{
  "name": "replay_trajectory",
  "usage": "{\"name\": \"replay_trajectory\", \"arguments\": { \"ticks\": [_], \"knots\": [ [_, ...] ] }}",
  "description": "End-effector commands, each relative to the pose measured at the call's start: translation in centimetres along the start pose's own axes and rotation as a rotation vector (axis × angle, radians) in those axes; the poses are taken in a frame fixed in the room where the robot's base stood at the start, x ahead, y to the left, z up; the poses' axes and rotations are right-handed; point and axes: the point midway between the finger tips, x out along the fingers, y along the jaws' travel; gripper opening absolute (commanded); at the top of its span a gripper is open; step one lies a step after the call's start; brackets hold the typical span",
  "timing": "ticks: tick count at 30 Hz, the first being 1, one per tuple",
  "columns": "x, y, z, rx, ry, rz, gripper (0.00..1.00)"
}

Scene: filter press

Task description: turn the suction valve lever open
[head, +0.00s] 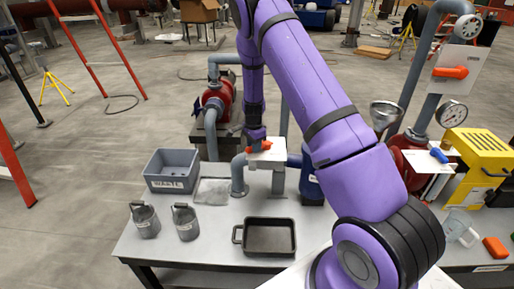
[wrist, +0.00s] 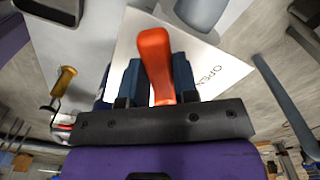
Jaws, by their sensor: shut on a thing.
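The orange valve lever (wrist: 153,48) lies between the two blue fingers of my gripper (wrist: 157,78) in the wrist view. My gripper is shut on it. A white plate (wrist: 210,62) printed OPEN is behind the lever, with the word to the lever's right. In the head view, my gripper (head: 257,137) reaches down to the orange lever (head: 266,145), at the white plate (head: 268,155) on a grey pipe above the bench. The lever's pivot and exact angle are hard to make out.
Another orange lever (head: 450,72) and a blue lever (head: 439,155) are at the right, near a gauge (head: 453,113). A grey bin (head: 172,184), grey cups (head: 146,220) and a black tray (head: 268,252) stand on the bench. A red pump (head: 218,98) is behind.

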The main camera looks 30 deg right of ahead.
Motion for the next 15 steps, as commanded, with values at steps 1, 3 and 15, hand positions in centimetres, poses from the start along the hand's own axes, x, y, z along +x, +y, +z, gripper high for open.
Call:
{"name": "replay_trajectory", "arguments": {
  "ticks": [1,3,15],
  "knots": [
    [0.0,-0.4,0.0,0.043,0.002,-0.001,0.0],
    [0.1,-0.8,0.1,0.108,0.001,0.001,0.0],
    [0.0,-2.8,-0.6,0.448,0.0,-0.001,0.0]
  ]
}}
